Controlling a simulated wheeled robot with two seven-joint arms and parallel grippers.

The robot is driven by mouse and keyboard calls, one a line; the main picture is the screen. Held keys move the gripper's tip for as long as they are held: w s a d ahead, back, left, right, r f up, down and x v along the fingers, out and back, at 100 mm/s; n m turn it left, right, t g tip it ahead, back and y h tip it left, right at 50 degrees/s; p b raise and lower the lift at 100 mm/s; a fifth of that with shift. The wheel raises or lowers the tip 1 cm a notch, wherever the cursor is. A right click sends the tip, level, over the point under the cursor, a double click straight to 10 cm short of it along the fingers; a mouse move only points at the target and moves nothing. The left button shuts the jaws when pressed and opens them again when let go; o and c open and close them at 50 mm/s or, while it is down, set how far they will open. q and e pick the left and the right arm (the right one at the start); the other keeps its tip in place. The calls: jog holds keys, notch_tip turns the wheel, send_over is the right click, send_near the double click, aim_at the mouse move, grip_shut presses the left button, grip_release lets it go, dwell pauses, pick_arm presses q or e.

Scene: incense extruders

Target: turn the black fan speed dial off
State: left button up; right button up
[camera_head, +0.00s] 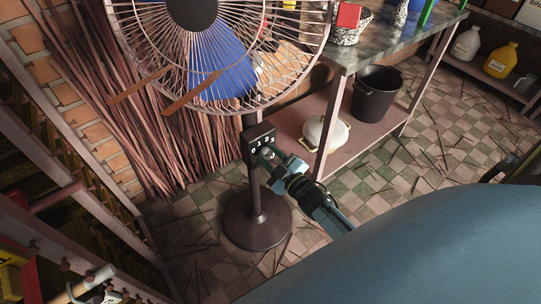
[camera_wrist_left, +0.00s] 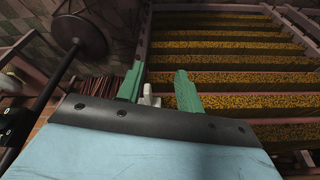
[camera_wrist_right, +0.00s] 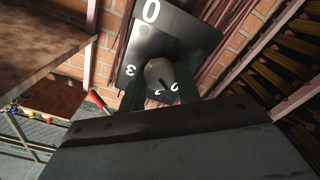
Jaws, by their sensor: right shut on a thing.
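The fan's black control box (camera_head: 258,143) sits on the stand below the round fan cage and carries white numerals. In the right wrist view the black panel (camera_wrist_right: 172,32) shows a 0 at the top, with other numerals lower down. The round dial (camera_wrist_right: 160,73) looks grey there and has a short dark mark on its lower part. My right gripper (camera_head: 267,154) reaches the box from the lower right. Its two green fingers, also in the right wrist view (camera_wrist_right: 160,88), are on either side of the dial, shut on it. My left gripper (camera_wrist_left: 160,82) is open, away from the fan, over slatted racks.
The fan's wire cage (camera_head: 205,50) is above my right gripper, and its round base (camera_head: 257,218) stands on the tiled floor. A table with a lower shelf (camera_head: 365,135) is close on the right. Bundled sticks (camera_head: 150,135) lean behind. Racks (camera_wrist_left: 225,75) fill the left side.

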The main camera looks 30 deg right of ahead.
jog(key=shift+n, duration=0.5)
pick_arm(q)
jog(key=shift+s+f, duration=0.15)
pick_arm(e)
jog(key=o, duration=1)
jog(key=shift+s, duration=0.5)
pick_arm(q)
jog(key=a+f+p, duration=0.3)
jog(key=f, duration=0.5)
jog(key=shift+f+g+y, duration=0.15)
jog(key=shift+g+y, duration=0.15)
pick_arm(e)
jog(key=shift+s+d, duration=0.2)
jog(key=shift+s, duration=1.9)
jog(key=shift+s+d, duration=0.15)
jog(key=shift+s, duration=1.9)
jog(key=shift+s+d, duration=0.2)
jog(key=shift+s, duration=1.9)
pick_arm(q)
jog(key=shift+s, duration=0.1)
